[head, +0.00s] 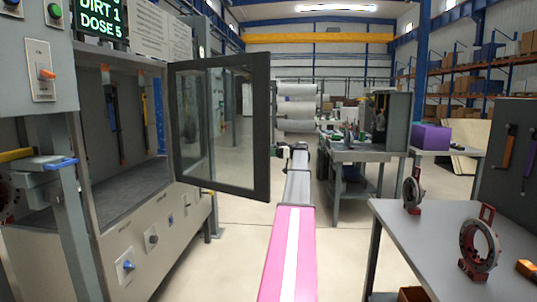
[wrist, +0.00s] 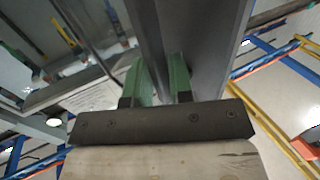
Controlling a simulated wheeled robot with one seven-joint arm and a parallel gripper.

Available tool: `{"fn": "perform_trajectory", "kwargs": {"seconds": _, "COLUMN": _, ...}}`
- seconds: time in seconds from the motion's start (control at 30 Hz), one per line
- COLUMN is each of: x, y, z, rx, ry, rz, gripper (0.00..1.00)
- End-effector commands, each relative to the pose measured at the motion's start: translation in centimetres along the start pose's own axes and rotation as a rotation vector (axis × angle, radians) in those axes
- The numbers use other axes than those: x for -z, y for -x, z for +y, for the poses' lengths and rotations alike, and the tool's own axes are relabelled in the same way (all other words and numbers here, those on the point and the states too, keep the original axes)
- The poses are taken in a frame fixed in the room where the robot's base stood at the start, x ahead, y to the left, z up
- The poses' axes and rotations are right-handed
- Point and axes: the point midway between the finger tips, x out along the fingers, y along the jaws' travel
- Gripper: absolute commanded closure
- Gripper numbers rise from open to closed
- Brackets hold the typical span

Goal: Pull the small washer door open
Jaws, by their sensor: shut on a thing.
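The small washer door (head: 261,130) is a glass pane in a dark frame. In the head view it stands swung out from the washer cabinet (head: 130,225), and the cabinet's opening shows on the left. My arm reaches past the door's free edge, with its end just right of the frame. In the wrist view my gripper (wrist: 164,82) has its green fingers on either side of a dark part of the door (wrist: 152,40) and is shut on it. The exact grip spot is partly hidden by the gripper body.
A panel with a green display (head: 100,18) sits above the opening. Knobs (head: 127,265) line the cabinet's lower front. A grey table (head: 440,250) with red-framed rings stands at the right. A workbench (head: 358,155) stands farther back. Floor between cabinet and table is clear.

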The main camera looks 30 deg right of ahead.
Motion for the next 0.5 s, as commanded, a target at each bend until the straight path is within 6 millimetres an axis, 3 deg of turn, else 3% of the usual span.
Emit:
{"fn": "perform_trajectory", "kwargs": {"seconds": 0.07, "x": 0.11, "y": -0.52, "z": 0.63, "rx": -0.008, "ry": 0.003, "rz": 0.003, "gripper": 1.00}}
{"fn": "perform_trajectory", "kwargs": {"seconds": 0.1, "x": 0.12, "y": -0.53, "z": 0.64, "rx": -0.009, "ry": 0.003, "rz": 0.003, "gripper": 0.66}}
{"fn": "perform_trajectory", "kwargs": {"seconds": 0.13, "x": 0.12, "y": -0.51, "z": 0.63, "rx": -0.009, "ry": 0.003, "rz": 0.003, "gripper": 0.60}}
{"fn": "perform_trajectory", "kwargs": {"seconds": 0.5, "x": 0.11, "y": -0.28, "z": 0.45, "rx": -0.011, "ry": 0.002, "rz": 0.003, "gripper": 0.60}}
